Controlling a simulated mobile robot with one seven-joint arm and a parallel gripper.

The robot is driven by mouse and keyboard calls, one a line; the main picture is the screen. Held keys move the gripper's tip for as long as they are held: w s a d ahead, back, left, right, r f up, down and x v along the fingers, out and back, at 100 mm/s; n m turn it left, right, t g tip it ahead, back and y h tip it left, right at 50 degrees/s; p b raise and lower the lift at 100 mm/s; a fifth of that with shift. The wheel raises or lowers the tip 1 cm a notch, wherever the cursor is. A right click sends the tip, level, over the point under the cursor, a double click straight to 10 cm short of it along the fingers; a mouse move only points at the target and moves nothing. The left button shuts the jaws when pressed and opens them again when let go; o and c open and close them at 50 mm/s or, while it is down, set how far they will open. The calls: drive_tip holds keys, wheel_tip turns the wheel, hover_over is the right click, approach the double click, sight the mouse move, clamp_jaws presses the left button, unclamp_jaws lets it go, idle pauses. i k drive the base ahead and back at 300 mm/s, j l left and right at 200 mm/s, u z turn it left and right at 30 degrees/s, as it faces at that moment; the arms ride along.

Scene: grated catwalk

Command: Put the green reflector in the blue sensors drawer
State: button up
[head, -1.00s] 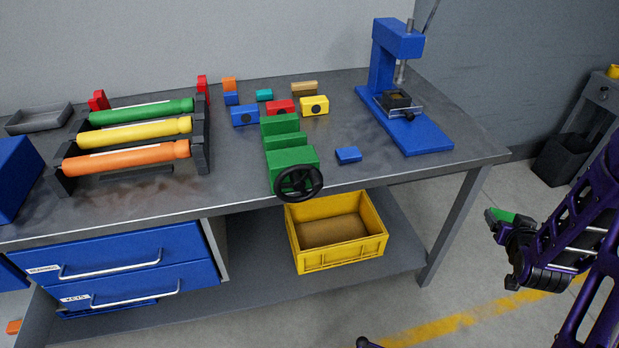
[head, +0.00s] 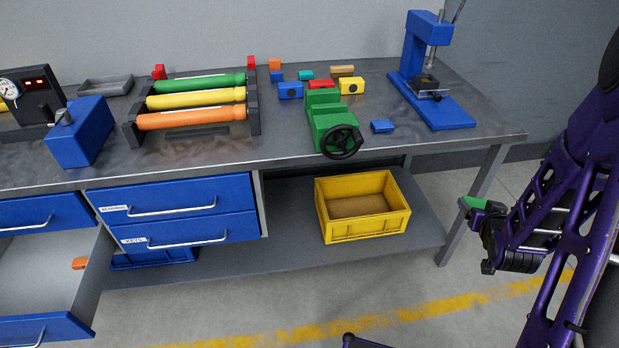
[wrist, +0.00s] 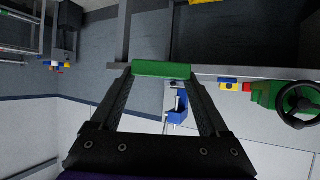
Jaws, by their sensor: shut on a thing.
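My gripper (head: 484,212) is at the right of the head view, out in front of the workbench's right end. It is shut on the green reflector (wrist: 162,69), a small green bar held across the fingertips in the wrist view. The reflector also shows at the gripper's tip in the head view (head: 472,202). An open blue drawer (head: 50,328) is at the lower left of the head view, far from my gripper. An orange block (head: 80,263) lies inside it at the right. Its label is not visible, so I cannot tell whether it is the sensors drawer.
Two shut blue drawers, upper (head: 158,201) and lower (head: 200,230), stand right of the open one. A yellow crate (head: 366,229) is on the lower shelf. The workbench (head: 290,150) holds a green vise, rollers and a blue press. Floor in front is clear.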

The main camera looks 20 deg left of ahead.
sight(34, 284)
drive_tip(key=u, duration=1.05)
drive_tip(key=j, duration=0.55)
drive_tip(key=i+j, duration=0.15)
drive_tip(key=j, duration=1)
drive_tip(key=i+j+u, duration=0.1)
drive_tip(key=j, duration=0.45)
drive_tip(key=i+j, duration=0.15)
drive_tip(key=j, duration=0.45)
drive_tip(key=i+j, duration=0.1)
drive_tip(key=i, duration=0.1)
